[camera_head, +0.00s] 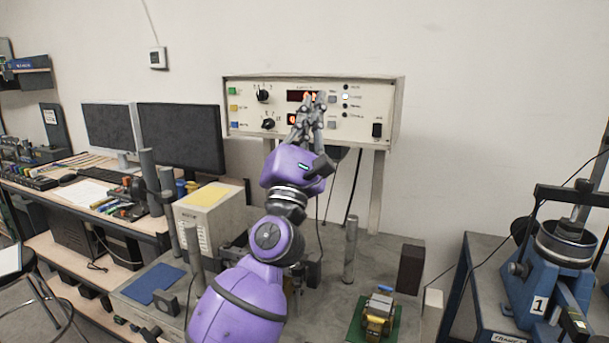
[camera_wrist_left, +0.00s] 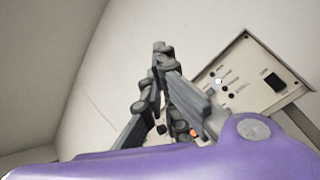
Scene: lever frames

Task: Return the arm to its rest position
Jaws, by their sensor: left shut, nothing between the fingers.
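My left arm is purple and reaches up from the bottom middle of the head view. Its grey left gripper (camera_head: 313,100) is in front of the cream control panel (camera_head: 240,90), over the red displays in the panel's middle. The gripper is shut and empty. In the left wrist view the gripper (camera_wrist_left: 160,52) shows with its fingers together against the wall, and part of the panel (camera_wrist_left: 291,103) is to its right. I cannot tell whether the fingertips touch the panel. The arm hides some of the panel's lower middle. My right gripper is not in view.
A grey bench (camera_head: 385,262) below the panel holds upright posts, a beige box (camera_head: 210,218) and a yellow device (camera_head: 378,312) on a green board. A desk with two monitors (camera_head: 180,137) stands left. A blue machine (camera_head: 545,270) stands right. The wall right of the panel is clear.

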